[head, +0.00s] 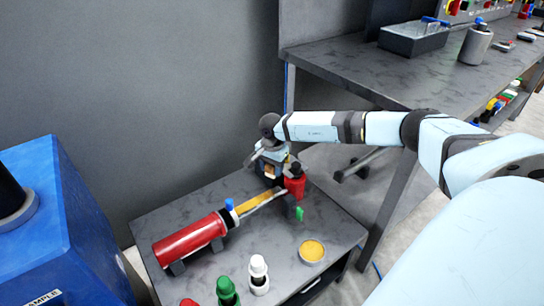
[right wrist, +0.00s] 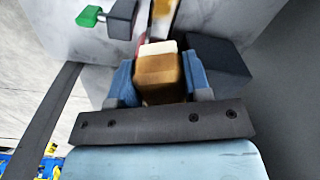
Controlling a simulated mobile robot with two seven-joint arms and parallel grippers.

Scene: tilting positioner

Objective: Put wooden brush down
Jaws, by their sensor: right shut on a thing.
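The wooden brush (right wrist: 160,80) is a brown block with a pale end, between the two blue fingers of my right gripper (right wrist: 162,82) in the right wrist view. The gripper is shut on it. In the head view my right gripper (head: 271,170) is over the far end of the small grey table (head: 215,197), and the brush there is small and mostly hidden by the fingers. I cannot tell whether the brush touches the tabletop. My left gripper is in neither view.
A red cylinder (head: 190,240) with a yellow rod (head: 258,201) lies across the table on dark supports. A red container (head: 295,183) stands close beside the gripper. A white bottle (head: 259,275), green bottle (head: 227,292) and round yellow-topped tin (head: 312,251) stand in front. A wall is behind.

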